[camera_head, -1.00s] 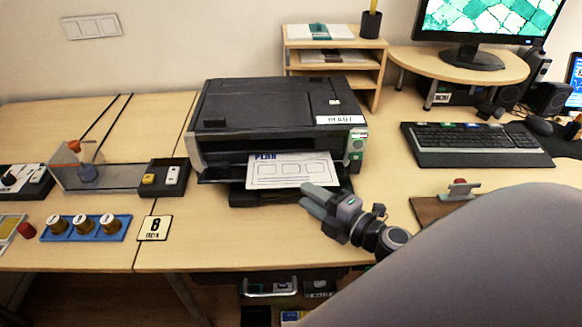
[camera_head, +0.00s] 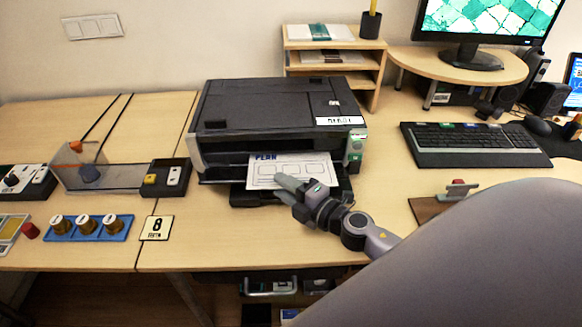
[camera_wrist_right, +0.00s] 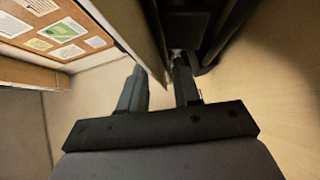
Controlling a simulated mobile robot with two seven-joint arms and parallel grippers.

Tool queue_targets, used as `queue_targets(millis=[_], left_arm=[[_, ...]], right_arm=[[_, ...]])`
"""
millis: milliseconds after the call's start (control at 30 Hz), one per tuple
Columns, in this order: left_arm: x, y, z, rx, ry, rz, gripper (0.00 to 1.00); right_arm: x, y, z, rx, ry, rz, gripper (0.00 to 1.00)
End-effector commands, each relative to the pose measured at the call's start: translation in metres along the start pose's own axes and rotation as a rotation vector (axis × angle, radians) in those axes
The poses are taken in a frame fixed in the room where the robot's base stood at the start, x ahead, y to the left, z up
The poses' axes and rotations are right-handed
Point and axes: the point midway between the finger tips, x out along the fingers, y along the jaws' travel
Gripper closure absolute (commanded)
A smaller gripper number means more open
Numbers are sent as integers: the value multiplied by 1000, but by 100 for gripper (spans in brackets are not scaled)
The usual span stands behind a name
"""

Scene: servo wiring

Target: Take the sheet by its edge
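A white sheet (camera_head: 292,169) headed "PLAN" lies on the output tray of the black printer (camera_head: 265,110) and sticks out at its front. My right gripper (camera_head: 283,187) is at the sheet's front edge and hides part of it. In the right wrist view the two fingers (camera_wrist_right: 160,80) of my right gripper stand apart. A pale flat surface, which looks like the sheet (camera_wrist_right: 135,35) seen at a slant, reaches down between them. I cannot tell whether either finger touches it. My left gripper is not in view.
A keyboard (camera_head: 470,144) and a small brown board (camera_head: 430,209) are to the right.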

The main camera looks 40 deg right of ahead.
Motion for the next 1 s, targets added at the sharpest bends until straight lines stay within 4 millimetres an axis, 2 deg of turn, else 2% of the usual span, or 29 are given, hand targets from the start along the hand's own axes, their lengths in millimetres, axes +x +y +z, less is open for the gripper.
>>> queue_targets(millis=[100,133,200,233,733,1000], left_arm=[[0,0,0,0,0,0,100],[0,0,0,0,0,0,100],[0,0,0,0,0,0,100],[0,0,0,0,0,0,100],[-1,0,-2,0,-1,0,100],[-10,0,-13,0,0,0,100]], right_arm=[[0,0,0,0,0,0,68],[0,0,0,0,0,0,71],[0,0,0,1,0,0,94],[0,0,0,1,0,0,100],[-2,2,-2,0,0,0,100],[-20,18,-19,1,2,-3,100]])
